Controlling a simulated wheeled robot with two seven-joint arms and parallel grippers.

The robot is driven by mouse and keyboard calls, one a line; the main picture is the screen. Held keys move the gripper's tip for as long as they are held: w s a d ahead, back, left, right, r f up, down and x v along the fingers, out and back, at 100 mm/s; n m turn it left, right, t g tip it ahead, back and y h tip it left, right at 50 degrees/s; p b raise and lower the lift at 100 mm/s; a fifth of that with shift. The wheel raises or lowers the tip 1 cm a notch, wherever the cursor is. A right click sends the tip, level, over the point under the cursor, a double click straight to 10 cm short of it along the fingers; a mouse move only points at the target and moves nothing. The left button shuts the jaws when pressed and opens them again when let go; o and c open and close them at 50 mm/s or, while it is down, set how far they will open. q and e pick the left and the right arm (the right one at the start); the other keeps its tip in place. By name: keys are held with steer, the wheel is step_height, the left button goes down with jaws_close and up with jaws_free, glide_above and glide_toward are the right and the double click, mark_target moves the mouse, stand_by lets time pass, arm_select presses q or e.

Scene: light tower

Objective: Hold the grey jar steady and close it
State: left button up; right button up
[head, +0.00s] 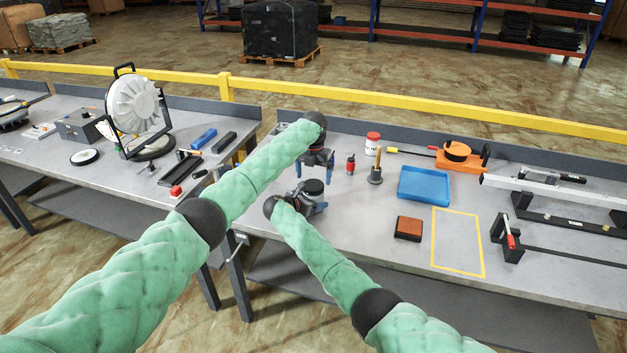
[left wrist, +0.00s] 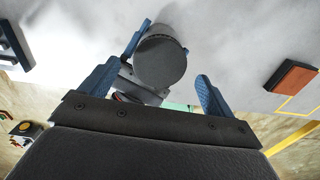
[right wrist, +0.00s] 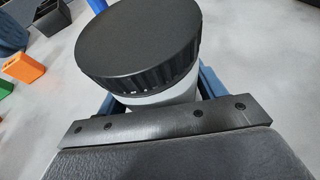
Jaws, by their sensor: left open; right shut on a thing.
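The grey jar (right wrist: 170,106) stands upright near the front left of the right-hand table, with a ribbed black lid (right wrist: 140,42) on its top. The lid also shows in the head view (head: 314,187) and the left wrist view (left wrist: 162,60). I cannot tell how tightly it sits. My right gripper (head: 312,207) is shut on the jar's body, below the lid. My left gripper (head: 318,166) points down above the lid. It is open and empty, and its blue fingers are apart in the left wrist view (left wrist: 157,78). Most of the jar's body is hidden by the right gripper and the lid.
Beyond are a blue tray (head: 424,186) and a brown block (head: 408,228). Bare tabletop lies between the jar and the block.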

arm_select(q)
steer(key=shift+r, duration=0.9)
steer(key=shift+r, duration=0.1)
steer(key=shift+c, duration=0.3)
